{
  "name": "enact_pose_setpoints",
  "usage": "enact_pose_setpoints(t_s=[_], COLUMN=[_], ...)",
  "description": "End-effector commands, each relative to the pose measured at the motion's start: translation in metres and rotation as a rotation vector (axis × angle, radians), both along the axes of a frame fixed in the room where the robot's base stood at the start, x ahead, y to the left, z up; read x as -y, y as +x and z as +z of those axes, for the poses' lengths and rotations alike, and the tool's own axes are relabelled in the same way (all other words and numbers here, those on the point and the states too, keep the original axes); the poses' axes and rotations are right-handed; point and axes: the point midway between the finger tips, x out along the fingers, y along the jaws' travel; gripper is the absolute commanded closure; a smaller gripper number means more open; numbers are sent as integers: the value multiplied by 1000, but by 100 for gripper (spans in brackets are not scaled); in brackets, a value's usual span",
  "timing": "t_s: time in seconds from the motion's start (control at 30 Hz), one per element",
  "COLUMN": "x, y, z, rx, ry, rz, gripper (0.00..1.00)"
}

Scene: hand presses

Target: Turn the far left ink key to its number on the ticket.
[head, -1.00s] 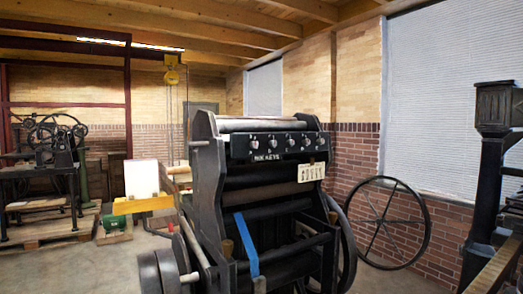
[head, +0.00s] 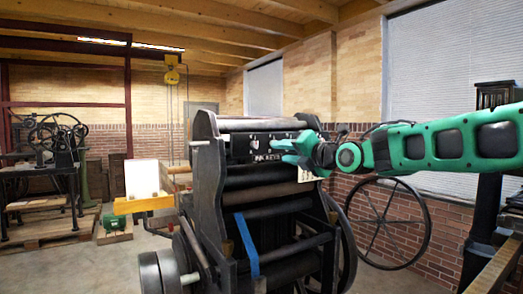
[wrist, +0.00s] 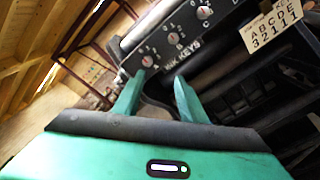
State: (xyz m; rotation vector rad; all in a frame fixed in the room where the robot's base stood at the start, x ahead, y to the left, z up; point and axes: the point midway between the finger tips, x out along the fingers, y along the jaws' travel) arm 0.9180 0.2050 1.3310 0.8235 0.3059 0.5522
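The far left ink key (head: 255,144) is a small round pale knob at the left end of the press's dark key panel. In the wrist view the same key (wrist: 147,61) is just beyond my left fingertip; its exact setting is too small to read. The ticket (wrist: 271,24) shows letters A to E above a row of digits; the digit under A looks like 3. My gripper (head: 278,150) is open and empty, in front of the panel, right of the far left key. It also shows in the wrist view (wrist: 159,76).
The other keys, including the second (wrist: 173,38) and third (wrist: 204,12), sit in a row to the right. The black press (head: 215,190) has side frames and rollers below the panel. A large spoked wheel (head: 427,232) stands at the right by the brick wall.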

Motion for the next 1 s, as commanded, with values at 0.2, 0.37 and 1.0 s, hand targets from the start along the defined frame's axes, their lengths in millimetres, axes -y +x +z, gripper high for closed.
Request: enact_pose_setpoints(t_s=[0.2, 0.37, 1.0], x=[-23, -35, -81], y=[5, 22, 86], z=[13, 12, 13], rx=[87, 87, 84], ry=[-40, -40, -39], rz=[35, 35, 31], gripper=[62, 62, 62])
